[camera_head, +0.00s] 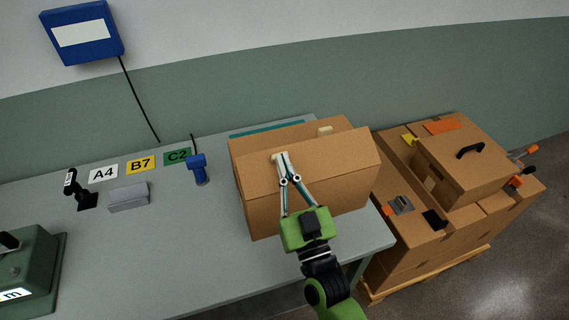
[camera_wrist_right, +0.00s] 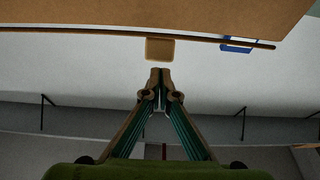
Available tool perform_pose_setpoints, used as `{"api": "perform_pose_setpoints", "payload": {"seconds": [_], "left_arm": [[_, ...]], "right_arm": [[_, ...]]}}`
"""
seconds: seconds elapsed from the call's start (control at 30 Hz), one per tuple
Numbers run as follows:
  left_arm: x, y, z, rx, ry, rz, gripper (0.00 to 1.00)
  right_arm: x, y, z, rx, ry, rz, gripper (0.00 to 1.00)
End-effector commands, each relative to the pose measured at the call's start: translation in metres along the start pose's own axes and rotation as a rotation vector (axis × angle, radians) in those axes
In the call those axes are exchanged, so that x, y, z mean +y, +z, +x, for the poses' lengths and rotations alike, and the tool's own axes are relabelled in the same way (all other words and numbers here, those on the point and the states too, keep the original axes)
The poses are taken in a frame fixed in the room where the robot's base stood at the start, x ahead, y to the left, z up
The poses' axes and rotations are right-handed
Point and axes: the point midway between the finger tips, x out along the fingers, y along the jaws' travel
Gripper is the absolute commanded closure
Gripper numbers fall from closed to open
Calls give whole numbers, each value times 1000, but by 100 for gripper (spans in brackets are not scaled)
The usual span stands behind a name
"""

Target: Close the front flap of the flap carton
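The flap carton (camera_head: 265,216) is a brown cardboard box on the grey table. Its front flap (camera_head: 337,157) is a broad brown panel along the near top side and looks tilted. A small pale tab (camera_head: 325,131) shows at the carton's far side. My right gripper (camera_head: 281,154) reaches up over the front flap, its fingers drawn together at the tips. In the right wrist view the fingertips (camera_wrist_right: 160,76) meet with nothing visible between them, just below a tan tab (camera_wrist_right: 160,49) at the edge of a brown panel. Contact cannot be told. My left gripper is out of view.
A blue-topped tool (camera_head: 198,169) stands left of the carton, near a grey block (camera_head: 129,197) and a black stand (camera_head: 81,191). A green machine (camera_head: 37,270) is at the left front. Stacked cartons (camera_head: 462,170) on a pallet stand to the right. The table's front middle is clear.

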Motion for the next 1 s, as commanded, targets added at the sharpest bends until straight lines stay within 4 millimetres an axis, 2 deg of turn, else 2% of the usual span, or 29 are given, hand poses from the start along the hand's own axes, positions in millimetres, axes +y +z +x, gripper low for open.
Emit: {"api": "perform_pose_setpoints", "payload": {"seconds": [0.23,0.43,0.6,1.0], "left_arm": [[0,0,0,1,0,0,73],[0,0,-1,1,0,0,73],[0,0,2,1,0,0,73],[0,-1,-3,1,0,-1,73]], "right_arm": [[0,0,0,0,0,0,100],[0,14,19,2,0,0,100],[0,22,25,0,0,0,100],[0,17,27,1,0,0,100]]}}
